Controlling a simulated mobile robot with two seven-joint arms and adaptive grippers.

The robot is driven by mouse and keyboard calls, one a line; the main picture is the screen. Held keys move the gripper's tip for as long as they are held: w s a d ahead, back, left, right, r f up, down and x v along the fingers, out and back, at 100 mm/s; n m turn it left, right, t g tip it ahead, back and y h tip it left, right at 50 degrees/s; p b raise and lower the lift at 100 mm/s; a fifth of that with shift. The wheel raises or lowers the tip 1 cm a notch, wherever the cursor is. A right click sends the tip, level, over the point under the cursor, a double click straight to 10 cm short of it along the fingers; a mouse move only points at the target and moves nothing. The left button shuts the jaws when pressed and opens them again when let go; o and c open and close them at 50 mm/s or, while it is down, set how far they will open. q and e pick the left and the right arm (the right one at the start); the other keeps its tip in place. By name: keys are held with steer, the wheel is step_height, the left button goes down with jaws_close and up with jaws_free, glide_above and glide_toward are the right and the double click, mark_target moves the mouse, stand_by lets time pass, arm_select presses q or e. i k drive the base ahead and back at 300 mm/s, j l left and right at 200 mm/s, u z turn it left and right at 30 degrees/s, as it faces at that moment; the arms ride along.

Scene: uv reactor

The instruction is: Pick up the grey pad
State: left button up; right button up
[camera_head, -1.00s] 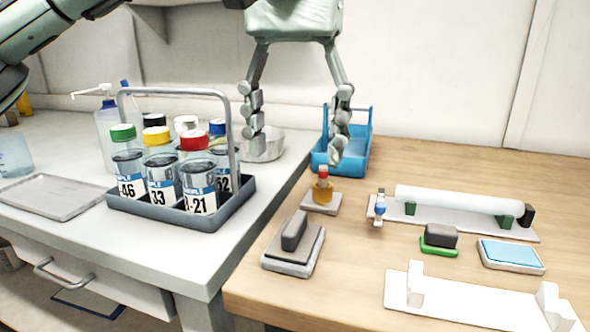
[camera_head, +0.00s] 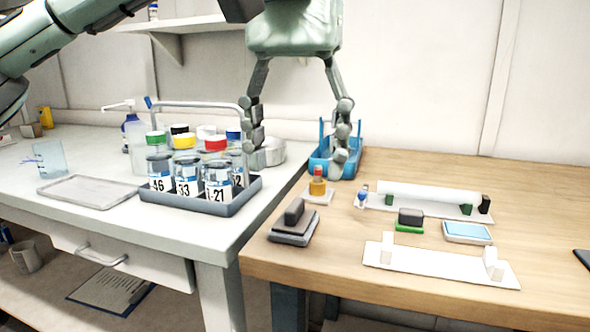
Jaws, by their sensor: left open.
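The grey pad (camera_head: 291,229) lies flat near the front left corner of the wooden table, with a dark upright grip (camera_head: 294,211) on top. My left gripper (camera_head: 299,157) hangs fingers-down in the upper middle of the view. Its two fingers are spread wide with nothing between them. In the picture it is above and behind the pad, apart from it. Its fingers overlap the metal bowl and the blue caddy behind. My right gripper is not in view.
A grey rack (camera_head: 212,204) of several capped bottles stands on the white bench (camera_head: 130,221) at left. The blue caddy (camera_head: 320,166), an amber vial (camera_head: 317,186), a green pad (camera_head: 409,229), a blue pad (camera_head: 467,230) and a white holder (camera_head: 440,268) are on the wooden table.

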mark_target(296, 224)
steer(key=k, duration=1.1)
